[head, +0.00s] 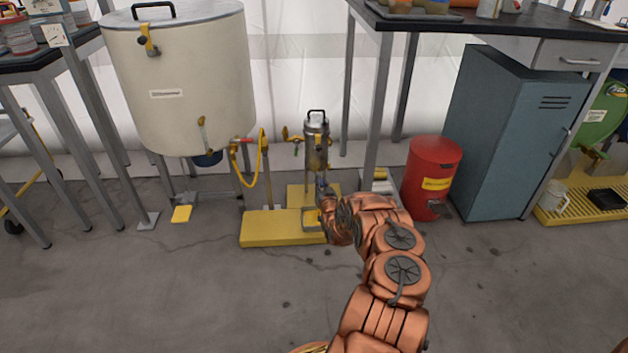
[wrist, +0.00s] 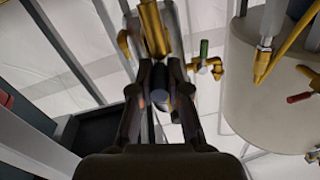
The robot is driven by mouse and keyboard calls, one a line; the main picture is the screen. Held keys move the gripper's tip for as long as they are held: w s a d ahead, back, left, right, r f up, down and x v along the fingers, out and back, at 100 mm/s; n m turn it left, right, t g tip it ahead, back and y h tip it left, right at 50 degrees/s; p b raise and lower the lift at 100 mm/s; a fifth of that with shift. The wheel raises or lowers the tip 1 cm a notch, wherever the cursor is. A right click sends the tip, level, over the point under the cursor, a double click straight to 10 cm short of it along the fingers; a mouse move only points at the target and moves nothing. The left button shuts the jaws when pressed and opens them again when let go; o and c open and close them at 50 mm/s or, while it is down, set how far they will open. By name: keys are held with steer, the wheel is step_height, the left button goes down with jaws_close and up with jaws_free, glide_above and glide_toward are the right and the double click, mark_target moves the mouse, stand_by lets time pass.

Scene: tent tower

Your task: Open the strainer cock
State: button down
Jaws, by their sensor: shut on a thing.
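The strainer (head: 317,145) is a slim upright metal canister with a black top handle and brass fittings, standing over a yellow base. My gripper (head: 323,190) is at its lower front. In the wrist view my gripper (wrist: 160,92) has both fingers closed around a small blue-grey part (wrist: 158,88) just by a brass fitting (wrist: 152,28). This part looks like the handle of the strainer cock, but the fingers hide much of it. A green-handled brass valve (wrist: 204,50) sits to the right, apart from the fingers.
A large cream tank (head: 185,80) stands left, with a yellow hose (head: 250,180) and a red-handled valve (wrist: 298,97). A yellow platform (head: 270,228) lies below the strainer. A red bin (head: 432,172) and blue-grey cabinet (head: 510,130) stand right. The front floor at left is clear.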

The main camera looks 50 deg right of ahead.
steer(key=shift+a, duration=0.1)
steer(key=c, duration=1.1)
jaws_free()
steer(key=shift+c, duration=0.2)
steer(key=shift+s, duration=0.1)
steer(key=v, duration=1.2)
steer(key=shift+c, duration=0.3)
